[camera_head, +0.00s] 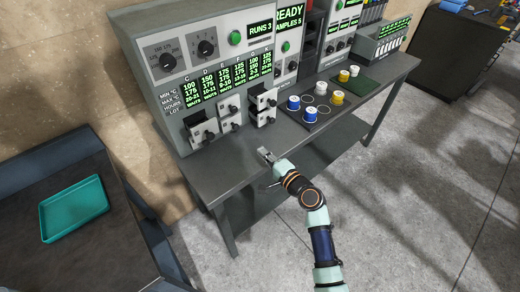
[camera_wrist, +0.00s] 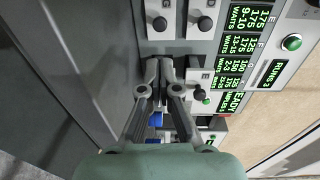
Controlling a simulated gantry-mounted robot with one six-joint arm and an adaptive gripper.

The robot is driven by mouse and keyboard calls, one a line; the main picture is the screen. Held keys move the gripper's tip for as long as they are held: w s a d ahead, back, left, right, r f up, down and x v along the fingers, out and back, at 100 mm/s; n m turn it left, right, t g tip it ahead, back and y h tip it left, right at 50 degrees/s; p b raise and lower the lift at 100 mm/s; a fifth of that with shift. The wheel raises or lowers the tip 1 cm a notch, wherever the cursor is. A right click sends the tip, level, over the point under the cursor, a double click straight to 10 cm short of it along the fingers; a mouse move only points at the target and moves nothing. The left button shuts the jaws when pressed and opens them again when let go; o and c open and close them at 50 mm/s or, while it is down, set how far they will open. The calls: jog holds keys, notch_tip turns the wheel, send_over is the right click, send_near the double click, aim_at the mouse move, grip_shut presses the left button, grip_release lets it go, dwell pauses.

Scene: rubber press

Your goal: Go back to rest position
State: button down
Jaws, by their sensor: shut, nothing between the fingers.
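My gripper (camera_head: 265,155) is at the end of my pale green arm, over the front part of the grey bench (camera_head: 236,167), in front of the press machine's drawers. In the wrist view my gripper (camera_wrist: 159,62) has its two dark fingers together with nothing between them. The press machine (camera_head: 213,62) stands at the back of the bench with green readouts and dials. Its lower face carries small drawers with black knobs, one of them at the left (camera_head: 202,131). Blue-sided cups partly show behind the fingers in the wrist view.
A dark tray (camera_head: 318,117) on the bench holds white, yellow and blue cups. A dark green mat (camera_head: 362,86) lies to its right. A teal tray (camera_head: 75,209) sits on a separate dark table at the left. Grey floor (camera_head: 420,190) is open at the front right.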

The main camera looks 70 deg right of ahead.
dwell(0.3)
jog(key=w+a+r+n+y, duration=0.25)
jog(key=w+a+n, duration=0.25)
jog(key=a, duration=0.4)
jog(key=w+a+r+n+y, duration=0.1)
jog(key=w+a+n+y, duration=0.3)
jog(key=a, duration=0.5)
jog(key=w+a+r+n+y, duration=0.2)
jog(key=w+a+n, duration=0.35)
jog(key=a, duration=0.35)
jog(key=s+a+r+n+g+y, duration=0.15)
jog(key=a+n, duration=0.25)
jog(key=a, duration=0.4)
jog(key=s+a+r+n+h, duration=0.1)
jog(key=s+a+r+n, duration=0.2)
jog(key=a, duration=0.5)
jog(key=s+a+r+n+y, duration=0.15)
jog(key=a+n, duration=0.25)
jog(key=a, duration=0.4)
notch_tip(320, 180, up, 34)
jog(key=p, duration=3.4)
jog(key=shift+s+d+r+m+h, duration=0.15)
jog(key=shift+d+r+m+h, duration=0.05)
jog(key=shift+d+m+h, duration=0.2)
